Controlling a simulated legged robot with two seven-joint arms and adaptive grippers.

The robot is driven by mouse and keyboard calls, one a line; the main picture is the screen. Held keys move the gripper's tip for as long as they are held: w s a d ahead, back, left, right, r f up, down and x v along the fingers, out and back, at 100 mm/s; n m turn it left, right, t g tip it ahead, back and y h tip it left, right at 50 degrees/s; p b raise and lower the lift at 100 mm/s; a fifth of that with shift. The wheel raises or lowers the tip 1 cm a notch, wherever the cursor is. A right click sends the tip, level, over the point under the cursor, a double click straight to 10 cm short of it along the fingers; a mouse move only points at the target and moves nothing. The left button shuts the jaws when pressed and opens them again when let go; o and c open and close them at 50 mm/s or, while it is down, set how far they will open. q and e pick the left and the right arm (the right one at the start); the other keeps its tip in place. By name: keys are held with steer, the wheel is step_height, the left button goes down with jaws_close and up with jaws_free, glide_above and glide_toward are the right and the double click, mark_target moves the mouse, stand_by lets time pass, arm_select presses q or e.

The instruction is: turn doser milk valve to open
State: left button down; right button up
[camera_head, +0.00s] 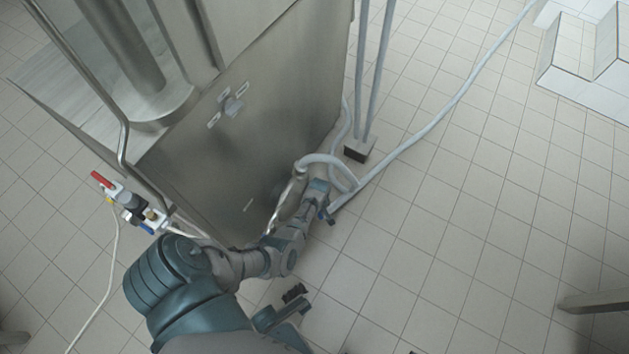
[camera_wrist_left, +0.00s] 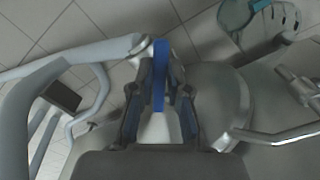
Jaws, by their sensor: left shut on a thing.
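The milk valve handle (camera_wrist_left: 160,70) is a narrow blue lever in the left wrist view, roughly upright in the picture. My left gripper (camera_wrist_left: 160,78) is shut on it, one finger on each side. In the head view my left gripper (camera_head: 318,195) is low at the right side of the steel machine, beside a metal pipe (camera_head: 288,200). The blue handle is hard to make out there. The valve body is mostly hidden by the fingers.
A thick grey hose (camera_head: 445,110) runs from the pipe across the tiled floor, near a dark machine foot (camera_head: 358,150). A red-handled valve (camera_head: 102,180) is at left. Floor to the right is mostly clear.

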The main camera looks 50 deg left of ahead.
arm_select(q)
steer(key=n, duration=0.1)
steer(key=w+n, duration=0.1)
steer(key=shift+w+d+n, duration=0.2)
steer(key=shift+n, duration=0.2)
steer(key=shift+w+a+f+n+b, duration=0.15)
steer(key=shift+w+n+b, duration=0.3)
steer(key=shift+n, duration=0.65)
steer(key=shift+w+a+n, duration=0.1)
steer(key=shift+w+n, duration=0.35)
steer(key=shift+n, duration=0.45)
steer(key=shift+w+r, duration=0.1)
steer(key=shift+r, duration=0.1)
steer(key=c, duration=1.1)
jaws_free()
steer(key=shift+c, duration=0.2)
steer(key=shift+f, duration=0.1)
step_height(320, 180, up, 12)
